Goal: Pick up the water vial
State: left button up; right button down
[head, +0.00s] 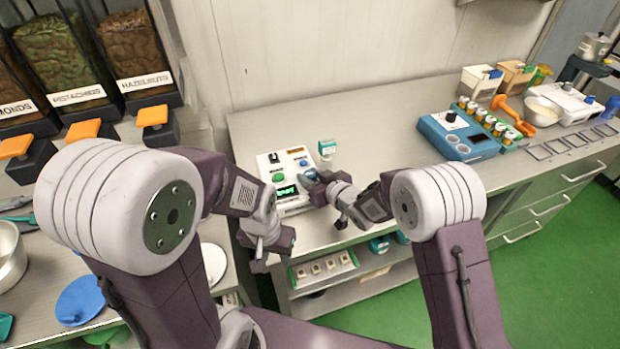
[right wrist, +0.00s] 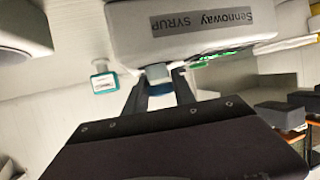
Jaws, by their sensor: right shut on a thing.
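A small pale vial with a blue end, which looks like the water vial (right wrist: 158,73), sits between my right fingers against the white syrup machine (right wrist: 190,28). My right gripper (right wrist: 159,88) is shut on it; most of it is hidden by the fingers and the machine. In the head view my right gripper (head: 314,183) is at the right side of the machine (head: 270,164). My left gripper (head: 268,257) hangs lower, by the counter's front edge; its fingers are too unclear to read.
Ingredient dispensers (head: 135,45) stand at left.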

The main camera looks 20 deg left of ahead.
aim_at(314, 171)
jog(key=r, duration=0.3)
jog(key=w+r, duration=0.1)
jog(key=r, duration=0.1)
jog(key=shift+d, duration=0.4)
jog(key=w+d+r+p, duration=0.3)
jog(key=w+d+r, duration=0.3)
jog(key=w, duration=0.2)
jog(key=shift+d, duration=0.4)
